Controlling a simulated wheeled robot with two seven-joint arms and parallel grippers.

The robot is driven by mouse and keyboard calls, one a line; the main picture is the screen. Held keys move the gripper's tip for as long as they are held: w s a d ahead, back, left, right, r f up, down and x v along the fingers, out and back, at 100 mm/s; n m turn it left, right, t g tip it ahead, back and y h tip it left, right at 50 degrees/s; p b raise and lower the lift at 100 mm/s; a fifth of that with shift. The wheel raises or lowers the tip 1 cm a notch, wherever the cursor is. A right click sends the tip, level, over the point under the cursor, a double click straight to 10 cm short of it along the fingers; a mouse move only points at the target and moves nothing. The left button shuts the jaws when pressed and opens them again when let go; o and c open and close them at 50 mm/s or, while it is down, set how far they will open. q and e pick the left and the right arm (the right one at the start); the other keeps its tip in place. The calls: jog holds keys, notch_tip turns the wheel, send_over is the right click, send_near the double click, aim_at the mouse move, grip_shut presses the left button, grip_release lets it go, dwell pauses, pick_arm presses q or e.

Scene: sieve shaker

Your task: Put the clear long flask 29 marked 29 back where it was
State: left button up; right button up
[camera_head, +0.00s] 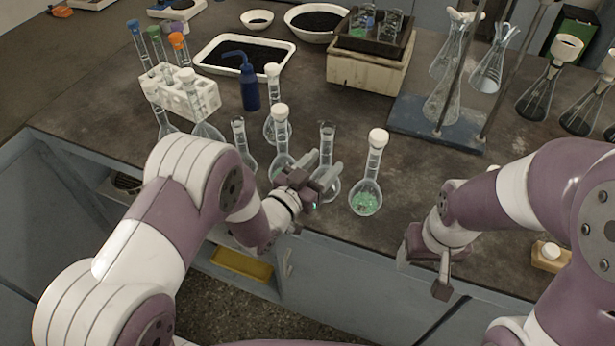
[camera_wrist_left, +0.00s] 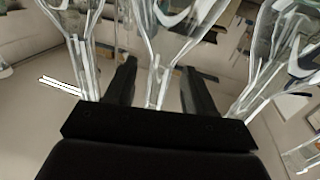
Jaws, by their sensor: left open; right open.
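Several clear long-necked flasks stand near the bench's front edge, one with green grains (camera_head: 366,196) and a white stopper. No number 29 is readable, so I cannot tell which is flask 29. My left gripper (camera_head: 318,172) is open among them, close to an unstoppered flask (camera_head: 327,140) and a white-stoppered flask (camera_head: 281,130). In the left wrist view a clear flask (camera_wrist_left: 163,45) shows between the open fingers (camera_wrist_left: 155,80), with others on both sides. Whether the fingers touch it is unclear. My right gripper (camera_head: 430,272) is open and empty at the front edge.
A white rack (camera_head: 172,98) with capped tubes stands left, beside a blue wash bottle (camera_head: 249,85). A white tray (camera_head: 208,66) of dark grains lies behind. A blue stand base (camera_head: 410,118) and conical flasks (camera_head: 540,92) occupy the right. Some bench is clear right of the green-grain flask.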

pick_arm(q)
jog(key=v, duration=1.1)
jog(key=w+a+g+y, duration=0.1)
jog(key=w+a+f+n+g+y, duration=0.1)
jog(key=y, duration=0.1)
jog(key=w+a+f+g+y, duration=0.1)
jog(key=a+y, duration=0.1)
jog(key=shift+w+a+f, duration=0.1)
jog(key=shift+w, duration=0.3)
jog(key=s+a+n+g+y, duration=0.2)
jog(key=s+a+g, duration=0.1)
jog(key=s+g, duration=0.2)
jog(key=s+a+r+n+g+y, duration=0.1)
jog(key=s+a+n+g+y, duration=0.1)
jog(key=s, duration=0.7)
jog(key=a+n+g, duration=0.1)
jog(key=a+g, duration=0.1)
jog(key=g, duration=0.1)
jog(key=shift+s+g+y, duration=0.35)
jog(key=shift+g+y, duration=0.05)
